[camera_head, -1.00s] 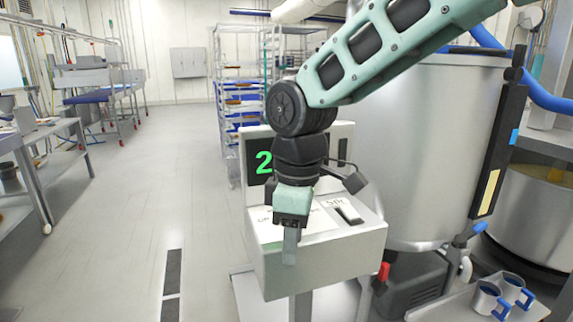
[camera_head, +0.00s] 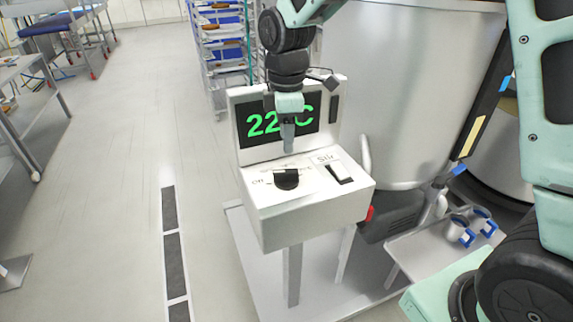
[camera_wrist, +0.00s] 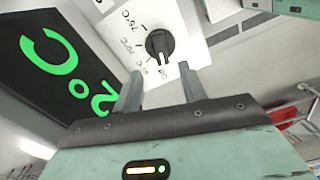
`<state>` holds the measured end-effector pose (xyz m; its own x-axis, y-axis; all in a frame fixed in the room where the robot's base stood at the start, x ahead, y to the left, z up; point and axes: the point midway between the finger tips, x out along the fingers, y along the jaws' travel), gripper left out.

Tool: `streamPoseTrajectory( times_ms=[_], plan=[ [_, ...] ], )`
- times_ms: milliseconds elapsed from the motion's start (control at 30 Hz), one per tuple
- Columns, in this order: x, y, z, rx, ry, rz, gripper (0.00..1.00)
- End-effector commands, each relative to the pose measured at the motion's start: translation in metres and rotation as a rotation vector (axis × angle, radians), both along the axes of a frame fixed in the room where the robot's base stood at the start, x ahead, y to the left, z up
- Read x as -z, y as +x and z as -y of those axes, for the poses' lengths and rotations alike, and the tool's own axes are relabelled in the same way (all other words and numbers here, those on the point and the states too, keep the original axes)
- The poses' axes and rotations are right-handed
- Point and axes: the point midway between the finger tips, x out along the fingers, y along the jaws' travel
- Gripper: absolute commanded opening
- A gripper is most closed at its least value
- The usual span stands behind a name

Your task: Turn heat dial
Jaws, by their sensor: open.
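The heat dial (camera_head: 287,179) is a black round knob on the sloped white top of the control box (camera_head: 300,228). In the wrist view the dial (camera_wrist: 159,43) sits ahead of my fingertips, with temperature marks around it. My gripper (camera_head: 288,146) is above and behind the dial in the head view, pointing down, not touching it. In the wrist view my gripper (camera_wrist: 160,82) shows two fingers apart with nothing between them. The display (camera_head: 265,128) behind shows green digits reading about 22 °C, partly hidden by my gripper.
A black switch labelled Stir (camera_head: 340,173) sits right of the dial. A large steel tank (camera_head: 410,90) stands behind and right of the box. A small tray with blue-handled cups (camera_head: 459,222) is at right.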

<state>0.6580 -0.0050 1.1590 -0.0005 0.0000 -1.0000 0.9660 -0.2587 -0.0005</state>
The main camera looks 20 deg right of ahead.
Motion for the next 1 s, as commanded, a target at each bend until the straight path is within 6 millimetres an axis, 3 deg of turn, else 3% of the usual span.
streamPoseTrajectory(
  times_ms=[200,433,600,900,933,1000],
  plan=[
    [0.045,-0.002,0.000,-0.001,-0.001,-0.007,0.42],
    [0.081,-0.001,0.000,0.000,-0.001,-0.004,0.42],
    [0.094,-0.001,0.000,0.000,0.000,-0.002,0.42],
    [0.096,0.000,0.000,0.000,0.001,0.001,0.42],
    [0.096,0.000,0.000,0.000,0.001,0.001,0.39],
    [0.096,0.000,0.000,0.000,0.001,0.001,0.20]
  ],
)
